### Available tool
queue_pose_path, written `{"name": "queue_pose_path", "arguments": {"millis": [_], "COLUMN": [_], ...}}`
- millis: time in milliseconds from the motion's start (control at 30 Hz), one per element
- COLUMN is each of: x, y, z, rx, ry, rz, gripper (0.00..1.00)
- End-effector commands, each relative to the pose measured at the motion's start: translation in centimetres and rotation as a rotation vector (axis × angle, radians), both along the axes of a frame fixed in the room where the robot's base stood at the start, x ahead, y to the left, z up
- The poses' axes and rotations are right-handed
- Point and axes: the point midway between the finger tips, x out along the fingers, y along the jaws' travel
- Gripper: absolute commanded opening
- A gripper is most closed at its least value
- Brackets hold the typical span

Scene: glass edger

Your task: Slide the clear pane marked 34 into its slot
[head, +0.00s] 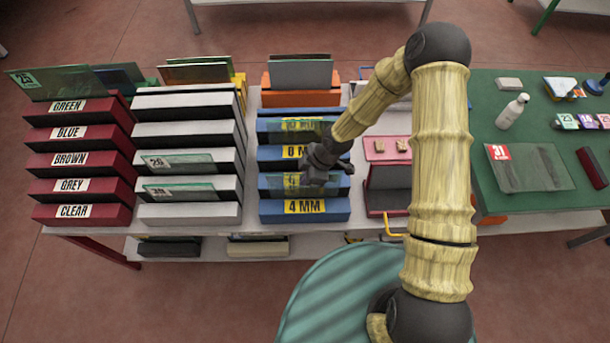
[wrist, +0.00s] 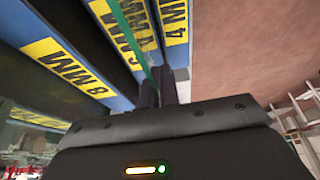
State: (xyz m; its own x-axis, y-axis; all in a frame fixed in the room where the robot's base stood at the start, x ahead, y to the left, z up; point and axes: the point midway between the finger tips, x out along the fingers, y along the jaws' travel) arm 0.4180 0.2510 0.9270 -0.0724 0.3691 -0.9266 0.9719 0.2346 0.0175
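A clear, slightly green pane (head: 300,184) stands upright at the blue rack (head: 277,208), directly behind the front block labelled 4 MM and in front of the block behind it. Its lower edge is hidden by the front block, so I cannot tell how deep it sits. No number is readable on it. My gripper (head: 318,168) is at the pane's upper right part. In the wrist view the pane's thin green edge (wrist: 148,66) runs down between the dark fingers of my gripper (wrist: 160,90), which look closed on it.
Another pane (head: 308,128) stands farther back in the blue rack. A white rack (head: 187,214) with tagged panes and a maroon colour-labelled rack (head: 82,214) stand left. A pink stand (head: 388,149) is right. A red-tagged pane (head: 535,168) lies on the green table (head: 520,203).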

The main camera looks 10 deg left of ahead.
Motion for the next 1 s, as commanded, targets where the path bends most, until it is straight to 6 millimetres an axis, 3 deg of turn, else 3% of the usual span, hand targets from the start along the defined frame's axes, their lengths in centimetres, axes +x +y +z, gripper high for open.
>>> {"name": "queue_pose_path", "arguments": {"millis": [433, 1000], "x": [0.1, 0.1], "y": [-0.1, -0.1], "z": [-3.6, -3.9], "rx": [0.000, 0.000], "ry": [-0.002, -0.001], "rz": [-0.001, -0.002], "gripper": [0.00, 0.00]}}
